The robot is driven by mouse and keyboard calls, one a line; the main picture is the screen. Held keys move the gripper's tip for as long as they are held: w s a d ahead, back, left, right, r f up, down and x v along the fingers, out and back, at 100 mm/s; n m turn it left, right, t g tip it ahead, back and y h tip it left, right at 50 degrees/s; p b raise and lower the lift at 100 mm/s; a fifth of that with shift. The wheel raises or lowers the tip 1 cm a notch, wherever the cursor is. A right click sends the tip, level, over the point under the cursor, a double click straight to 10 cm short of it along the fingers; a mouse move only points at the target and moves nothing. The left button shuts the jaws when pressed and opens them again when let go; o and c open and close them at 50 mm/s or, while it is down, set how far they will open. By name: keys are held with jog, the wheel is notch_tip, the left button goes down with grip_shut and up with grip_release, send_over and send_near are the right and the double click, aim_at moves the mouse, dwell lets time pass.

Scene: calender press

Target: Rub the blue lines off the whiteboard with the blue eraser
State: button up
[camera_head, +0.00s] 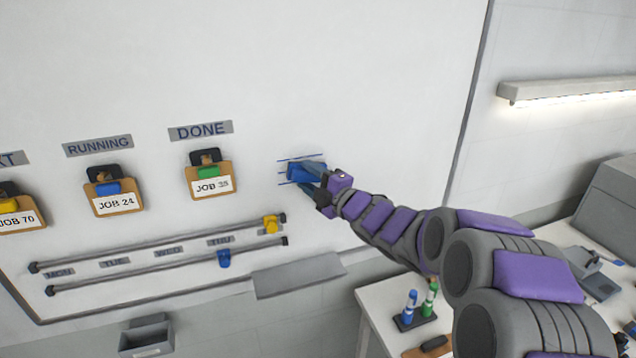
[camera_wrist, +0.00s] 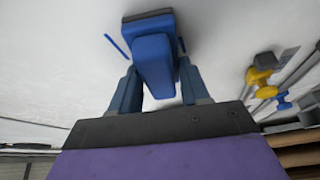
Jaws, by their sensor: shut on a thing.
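The whiteboard (camera_head: 330,75) fills most of the head view. My gripper (camera_head: 318,187) is at the board, right of the DONE label, and is shut on the blue eraser (camera_head: 305,172). The wrist view shows the eraser (camera_wrist: 152,60) between my two fingers, with its dark pad at the board's surface; whether it presses on the board I cannot tell. Ends of several thin blue lines (camera_head: 284,172) stick out left of the eraser in the head view. In the wrist view a blue line (camera_wrist: 117,46) shows left of the eraser and a short bit to its right. The eraser hides the rest.
Clipboards (camera_head: 209,181) hang left of the eraser. Two rails (camera_head: 150,244) with yellow and blue sliders run below. A grey ledge (camera_head: 297,275) sits at the board's lower edge. A table (camera_head: 383,300) with marker pens stands below right. The board above the eraser is clear.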

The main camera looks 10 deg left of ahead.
jog(key=shift+s+a+b, duration=0.7)
jog(key=shift+a+b, duration=0.2)
jog(key=shift+a, duration=0.25)
jog(key=shift+s+a+b, duration=0.65)
jog(key=shift+a+b, duration=0.2)
jog(key=shift+a, duration=0.25)
jog(key=shift+s+a+b, duration=0.7)
jog(key=shift+a+b, duration=0.2)
jog(key=shift+a, duration=0.25)
jog(key=shift+r+p, duration=0.75)
jog(key=shift+r, duration=0.25)
jog(key=shift+w+d+p, duration=0.8)
jog(key=shift+w+d, duration=0.35)
jog(key=shift+d, duration=0.75)
jog(key=shift+w+d+p, duration=0.85)
jog(key=shift+w+d, duration=0.35)
jog(key=shift+d, duration=0.75)
jog(key=shift+w+d+p, duration=0.8)
jog(key=shift+w+d, duration=0.35)
jog(key=shift+d, duration=0.75)
jog(key=s+d+b, duration=0.1)
jog(key=s+d, duration=0.2)
jog(key=s, duration=0.2)
jog(key=shift+b, duration=0.35)
jog(key=shift+s, duration=0.1)
